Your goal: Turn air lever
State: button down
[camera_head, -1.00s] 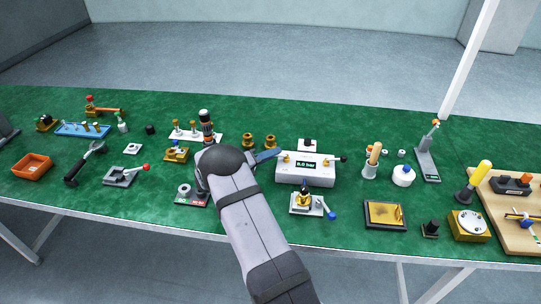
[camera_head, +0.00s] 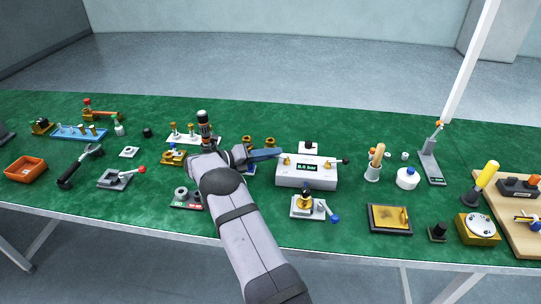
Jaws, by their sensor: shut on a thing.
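The white air unit (camera_head: 306,180) stands near the middle of the green table, with a small display on its front and brass fittings on top. A blue lever (camera_head: 267,154) reaches left from the brass fitting at the unit's left side. My gripper (camera_head: 251,156) is at the left end of this lever and is shut on it. My wrist hides most of the jaws, so their exact contact cannot be seen. A black-tipped handle (camera_head: 346,160) sticks out at the unit's right side, apart from my gripper.
Brass rings (camera_head: 270,142) sit behind the lever. A small fixture with a blue knob (camera_head: 335,218) stands in front of the unit. Bare green table (camera_head: 265,205) lies between my forearm and that fixture.

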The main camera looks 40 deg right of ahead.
jog(key=c, duration=1.6)
grip_release()
jog(key=shift+o, duration=0.2)
jog(key=b+v, duration=0.1)
jog(key=v, duration=0.6)
jog(key=shift+a, duration=0.15)
jog(key=shift+r, duration=0.1)
